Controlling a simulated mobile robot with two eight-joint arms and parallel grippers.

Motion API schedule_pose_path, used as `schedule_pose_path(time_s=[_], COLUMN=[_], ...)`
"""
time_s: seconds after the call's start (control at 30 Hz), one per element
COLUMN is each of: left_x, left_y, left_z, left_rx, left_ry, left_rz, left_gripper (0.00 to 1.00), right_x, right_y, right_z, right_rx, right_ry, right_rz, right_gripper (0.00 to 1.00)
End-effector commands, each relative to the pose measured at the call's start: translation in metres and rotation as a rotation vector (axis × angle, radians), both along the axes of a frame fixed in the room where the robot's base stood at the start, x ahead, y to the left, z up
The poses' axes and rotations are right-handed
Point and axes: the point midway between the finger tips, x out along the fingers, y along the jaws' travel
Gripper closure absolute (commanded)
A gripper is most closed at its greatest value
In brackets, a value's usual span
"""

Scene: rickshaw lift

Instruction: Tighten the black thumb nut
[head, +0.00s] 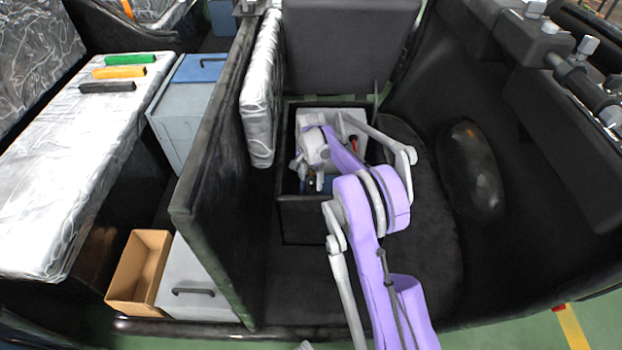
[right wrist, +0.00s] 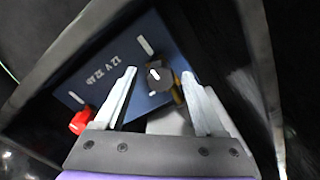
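A blue battery (right wrist: 105,65) with white lettering sits in a black open box (head: 300,218); a blue strip of it shows in the head view (head: 329,184). The black thumb nut (right wrist: 157,80), with a pale mark on top, is on the battery, beside a brass-coloured piece (right wrist: 179,95). A red cap (right wrist: 79,122) is at the battery's lower left in the wrist view. My right gripper (right wrist: 158,74) points down into the box. Its fingers are apart, one on each side of the nut in the picture; I cannot tell whether they touch it. My left gripper is not in view.
A dark upright panel (head: 215,170) stands left of the box, with a silver-covered cushion (head: 262,95) beside it. Further left, a silver-covered bench (head: 70,150) holds green, orange and black bars. An open cardboard box (head: 138,270) and grey drawers (head: 190,285) stand below.

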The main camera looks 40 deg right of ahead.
Motion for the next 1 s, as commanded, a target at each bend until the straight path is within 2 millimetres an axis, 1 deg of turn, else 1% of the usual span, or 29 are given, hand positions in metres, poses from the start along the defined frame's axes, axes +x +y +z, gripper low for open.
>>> schedule_pose_path(time_s=[0.17, 0.27, 0.37, 0.6, 0.7, 0.83, 1.0], left_x=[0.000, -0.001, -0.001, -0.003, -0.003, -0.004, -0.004], left_y=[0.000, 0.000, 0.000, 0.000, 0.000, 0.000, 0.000], left_z=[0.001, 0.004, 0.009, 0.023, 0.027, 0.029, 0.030], left_rx=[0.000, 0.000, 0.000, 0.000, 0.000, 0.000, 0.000], left_ry=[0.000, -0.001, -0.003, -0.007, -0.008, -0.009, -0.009], left_rz=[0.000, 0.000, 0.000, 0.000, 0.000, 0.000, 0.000], left_gripper=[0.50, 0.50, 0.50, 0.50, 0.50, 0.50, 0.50], right_x=[0.000, 0.000, -0.001, 0.000, 0.000, 0.000, 0.000], right_y=[0.000, 0.000, 0.000, 0.000, 0.000, 0.000, 0.000], right_z=[0.002, 0.012, 0.030, 0.079, 0.094, 0.105, 0.109], right_rx=[0.000, 0.000, 0.000, 0.000, 0.000, 0.000, 0.000], right_ry=[0.000, 0.000, 0.000, 0.000, 0.000, 0.000, 0.000], right_rz=[0.001, 0.001, 0.000, 0.000, 0.000, 0.000, 0.000], right_gripper=[0.29, 0.29, 0.29, 0.29, 0.29, 0.29, 0.29])
